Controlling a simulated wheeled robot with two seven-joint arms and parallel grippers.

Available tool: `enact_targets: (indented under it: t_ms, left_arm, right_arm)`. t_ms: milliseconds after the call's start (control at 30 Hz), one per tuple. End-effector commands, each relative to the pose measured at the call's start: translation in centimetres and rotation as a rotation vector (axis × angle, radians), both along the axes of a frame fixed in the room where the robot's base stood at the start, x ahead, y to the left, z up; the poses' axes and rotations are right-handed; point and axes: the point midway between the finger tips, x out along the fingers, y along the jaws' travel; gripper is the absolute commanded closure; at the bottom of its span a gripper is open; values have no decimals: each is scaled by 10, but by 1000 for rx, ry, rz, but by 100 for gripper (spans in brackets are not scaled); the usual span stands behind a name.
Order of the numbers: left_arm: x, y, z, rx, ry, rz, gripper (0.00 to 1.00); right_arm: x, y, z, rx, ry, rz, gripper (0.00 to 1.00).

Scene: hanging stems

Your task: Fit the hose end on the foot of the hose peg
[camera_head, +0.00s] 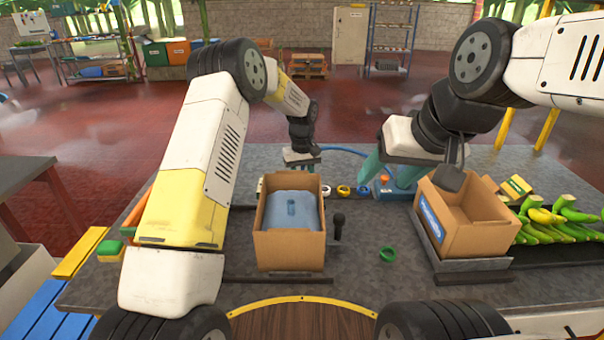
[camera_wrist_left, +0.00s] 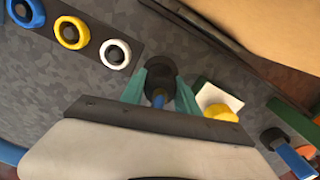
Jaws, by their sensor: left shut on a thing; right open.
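My left gripper (camera_wrist_left: 160,92) is shut on the blue hose end (camera_wrist_left: 158,98), of which a short piece shows between its teal fingers. A dark round piece (camera_wrist_left: 160,72) lies right at the fingertips; I cannot tell whether it is the hose's fitting or the foot of the peg, or whether they touch. In the head view the left gripper (camera_head: 301,160) is behind the cardboard box, its fingertips hidden. The blue hose (camera_head: 345,150) arcs from there to the right. My right gripper (camera_head: 388,176) is open, its teal fingers apart around a blue base with an orange top (camera_head: 384,181).
A second box (camera_head: 465,235) stands at the right by green bananas (camera_head: 560,220).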

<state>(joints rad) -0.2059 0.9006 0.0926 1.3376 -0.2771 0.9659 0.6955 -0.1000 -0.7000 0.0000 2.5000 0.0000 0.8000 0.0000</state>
Motion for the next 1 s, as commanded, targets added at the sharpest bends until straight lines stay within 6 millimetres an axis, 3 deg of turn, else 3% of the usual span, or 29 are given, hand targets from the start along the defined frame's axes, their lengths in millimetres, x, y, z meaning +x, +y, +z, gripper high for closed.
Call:
enact_targets:
  t_ms: [267, 300, 400, 600, 733, 1000]
  left_arm:
    - [0, 0, -1, 0, 0, 0, 100]
    - [0, 0, -1, 0, 0, 0, 55]
    - [0, 0, -1, 0, 0, 0, 37]
    - [0, 0, -1, 0, 0, 0, 37]
    - [0, 0, -1, 0, 0, 0, 19]
    - [0, 0, 0, 0, 0, 0, 19]
  right_arm:
    - [0, 0, 0, 0, 0, 0, 43]
    - [0, 0, 0, 0, 0, 0, 43]
    - [0, 0, 0, 0, 0, 0, 43]
    - [0, 0, 0, 0, 0, 0, 43]
    - [0, 0, 0, 0, 0, 0, 43]
    - [0, 0, 0, 0, 0, 0, 43]
